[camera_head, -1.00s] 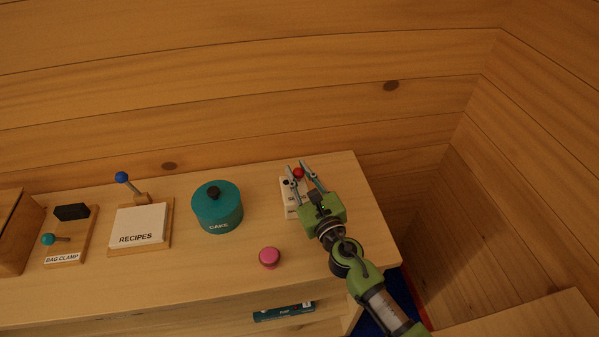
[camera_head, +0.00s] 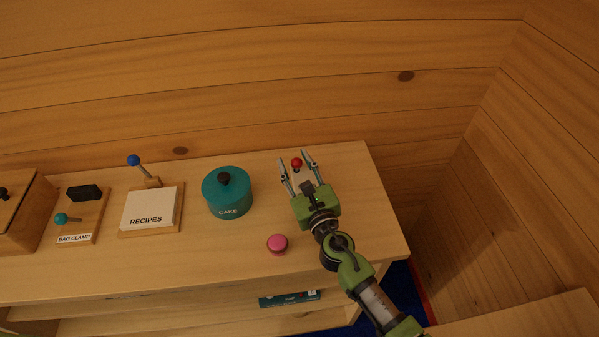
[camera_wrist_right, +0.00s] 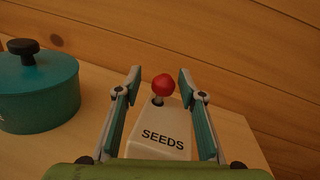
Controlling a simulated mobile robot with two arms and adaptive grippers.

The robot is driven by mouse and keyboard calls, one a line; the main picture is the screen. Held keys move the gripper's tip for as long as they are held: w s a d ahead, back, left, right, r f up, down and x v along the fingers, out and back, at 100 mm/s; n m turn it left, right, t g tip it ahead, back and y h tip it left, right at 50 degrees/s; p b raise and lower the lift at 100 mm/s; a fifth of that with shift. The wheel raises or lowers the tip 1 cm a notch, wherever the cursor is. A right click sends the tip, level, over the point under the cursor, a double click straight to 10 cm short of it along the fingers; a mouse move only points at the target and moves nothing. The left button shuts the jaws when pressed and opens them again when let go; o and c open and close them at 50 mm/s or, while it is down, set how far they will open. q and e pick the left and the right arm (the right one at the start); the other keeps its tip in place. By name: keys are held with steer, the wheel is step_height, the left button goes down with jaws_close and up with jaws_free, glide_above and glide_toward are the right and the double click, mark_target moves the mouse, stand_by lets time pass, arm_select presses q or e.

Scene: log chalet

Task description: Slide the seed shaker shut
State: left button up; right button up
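The seed shaker (camera_wrist_right: 160,134) is a white block lettered SEEDS, with a red ball knob (camera_wrist_right: 163,85) on a short stem at its top, in the right wrist view. In the head view the red knob (camera_head: 296,163) shows between the fingers, and the shaker's body is mostly hidden by my gripper. My right gripper (camera_head: 296,156) is open, its two fingers either side of the shaker and knob, with gaps to the knob on both sides. It also shows in the right wrist view (camera_wrist_right: 160,75). My left gripper is not in view.
A teal lidded CAKE tin (camera_head: 228,195) stands left of the shaker, and a pink knob (camera_head: 277,243) sits in front. Farther left are the RECIPES block (camera_head: 150,208), the bag clamp (camera_head: 80,220) and a wooden box (camera_head: 22,215). The log wall (camera_head: 300,100) rises behind.

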steer(key=v, duration=1.1)
steer(key=shift+s, duration=0.3)
